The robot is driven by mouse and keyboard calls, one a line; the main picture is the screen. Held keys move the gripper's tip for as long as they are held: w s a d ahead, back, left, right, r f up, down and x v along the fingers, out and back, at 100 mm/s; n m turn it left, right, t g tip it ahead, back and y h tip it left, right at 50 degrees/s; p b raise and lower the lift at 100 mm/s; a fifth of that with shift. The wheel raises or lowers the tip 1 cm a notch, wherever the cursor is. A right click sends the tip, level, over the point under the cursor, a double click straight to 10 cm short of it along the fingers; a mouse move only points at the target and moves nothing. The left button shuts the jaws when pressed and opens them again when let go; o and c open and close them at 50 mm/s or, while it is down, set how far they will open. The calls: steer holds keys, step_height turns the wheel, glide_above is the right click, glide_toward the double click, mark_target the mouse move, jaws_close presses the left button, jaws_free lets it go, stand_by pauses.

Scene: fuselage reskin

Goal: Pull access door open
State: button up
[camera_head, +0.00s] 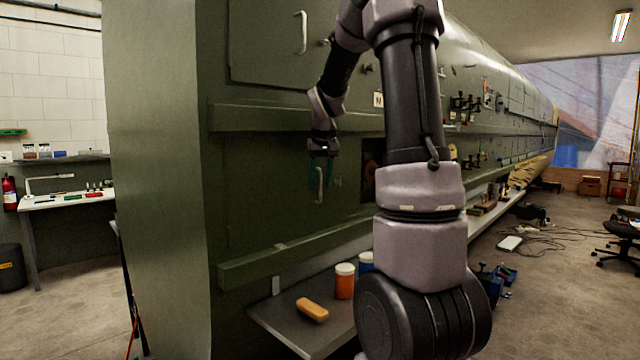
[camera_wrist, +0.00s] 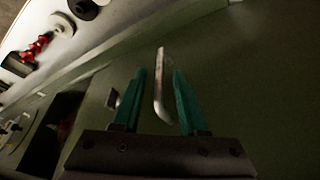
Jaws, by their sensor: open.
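The access door (camera_head: 268,185) is a green panel low on the green fuselage side in the head view. Its metal handle (camera_head: 320,184) is a slim upright bar. My gripper (camera_head: 321,183) is at the handle, pointing down at the panel. In the wrist view the handle (camera_wrist: 161,88) stands between the two teal fingers (camera_wrist: 158,88), with a gap on either side. The fingers are open and do not appear to touch it. The door looks flush with the fuselage. A small latch-like piece (camera_wrist: 112,98) sits left of the fingers.
A green ledge (camera_head: 300,252) runs below the door, and another rail (camera_head: 290,118) runs above it. A dark opening (camera_head: 371,175) lies right of the door.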

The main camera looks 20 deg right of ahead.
steer(key=shift+w+d+f, duration=0.1)
steer(key=shift+w+f, duration=0.05)
steer(key=shift+f, duration=0.3)
steer(key=shift+c, duration=0.4)
jaws_close()
stand_by(0.8)
